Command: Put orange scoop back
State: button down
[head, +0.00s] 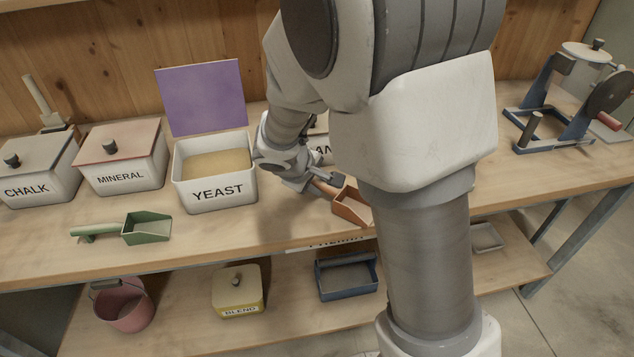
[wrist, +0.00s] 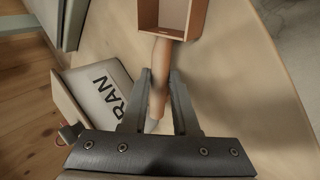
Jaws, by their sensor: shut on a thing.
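The orange scoop (head: 352,207) is at the middle of the bench, right of the yeast bin and partly behind my arm in the head view. Its open pan points toward the bench's front edge. My gripper (head: 314,184) is at its handle. In the wrist view, my gripper (wrist: 160,88) has its fingers on both sides of the handle, and the scoop's pan (wrist: 172,16) extends beyond the fingertips. I cannot tell whether the scoop touches the bench top.
The yeast bin (head: 215,190) is open, its purple lid (head: 201,97) upright behind it. A bin lettered "RAN" (wrist: 107,92) stands beside my gripper. A green scoop (head: 146,229) lies at the front left. A blue-framed device (head: 560,135) stands at the right. The bench front between the scoops is clear.

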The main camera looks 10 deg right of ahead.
jog(key=shift+f, duration=0.15)
jog(key=c, duration=0.7)
grip_release()
